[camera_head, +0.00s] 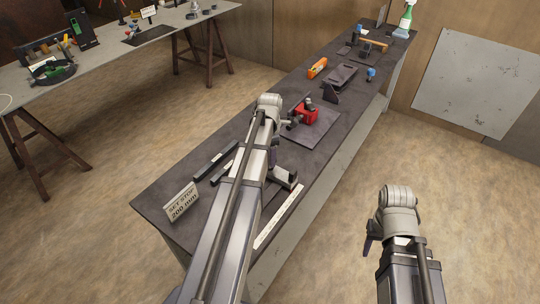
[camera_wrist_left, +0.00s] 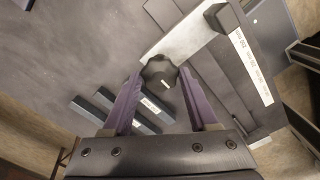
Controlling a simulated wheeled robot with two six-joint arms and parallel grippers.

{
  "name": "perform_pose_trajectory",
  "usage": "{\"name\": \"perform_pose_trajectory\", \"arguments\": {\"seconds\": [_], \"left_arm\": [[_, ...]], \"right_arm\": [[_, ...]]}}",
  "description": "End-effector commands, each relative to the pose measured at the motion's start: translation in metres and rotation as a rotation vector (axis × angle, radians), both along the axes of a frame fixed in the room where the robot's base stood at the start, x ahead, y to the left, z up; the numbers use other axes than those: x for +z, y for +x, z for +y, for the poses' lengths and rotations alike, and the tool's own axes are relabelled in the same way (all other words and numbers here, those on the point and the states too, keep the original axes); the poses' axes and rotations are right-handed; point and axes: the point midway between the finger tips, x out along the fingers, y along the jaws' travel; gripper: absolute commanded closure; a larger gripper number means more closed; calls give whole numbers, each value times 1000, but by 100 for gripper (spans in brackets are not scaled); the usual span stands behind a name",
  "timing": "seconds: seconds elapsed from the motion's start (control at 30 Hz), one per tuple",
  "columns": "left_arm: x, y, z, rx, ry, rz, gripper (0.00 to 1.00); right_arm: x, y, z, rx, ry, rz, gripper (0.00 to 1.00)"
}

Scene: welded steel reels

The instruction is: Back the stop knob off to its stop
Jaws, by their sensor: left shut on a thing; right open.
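The black lobed stop knob (camera_wrist_left: 160,71) sits on a pale metal bar (camera_wrist_left: 190,40) in the left wrist view. A white mark shows on its face. My left gripper (camera_wrist_left: 162,75) has its purple fingers shut on the knob, one on each side. In the head view my own left arm hides the knob, and only a bit of purple finger shows beside the stop block (camera_head: 287,178). My right gripper (camera_head: 370,236) is open, off the bench at the lower right, its fingers mostly hidden by the wrist.
A sign (camera_head: 181,202) reads "SET STOP 200 mm". Two dark bars (camera_head: 215,160) lie near it on the bench. A white scale strip (camera_head: 280,216) runs along the front edge. A red vise (camera_head: 305,114) stands beyond my left wrist. Floor is clear around my right arm.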

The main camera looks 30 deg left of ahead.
Motion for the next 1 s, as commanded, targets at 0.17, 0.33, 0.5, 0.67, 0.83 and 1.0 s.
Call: {"name": "perform_pose_trajectory", "arguments": {"seconds": [0.17,0.33,0.5,0.67,0.83,1.0], "left_arm": [[0,0,0,24,0,0,96],[0,0,0,30,0,0,96],[0,0,0,30,0,0,96],[0,0,0,30,0,0,31],[0,0,0,29,0,0,11],[0,0,0,28,0,0,10]], "right_arm": [[0,0,0,0,0,0,50],[0,0,0,0,0,0,50],[0,0,0,0,0,0,50],[0,0,0,0,0,0,50],[0,0,0,0,0,0,50],[0,0,0,0,0,0,50]]}}
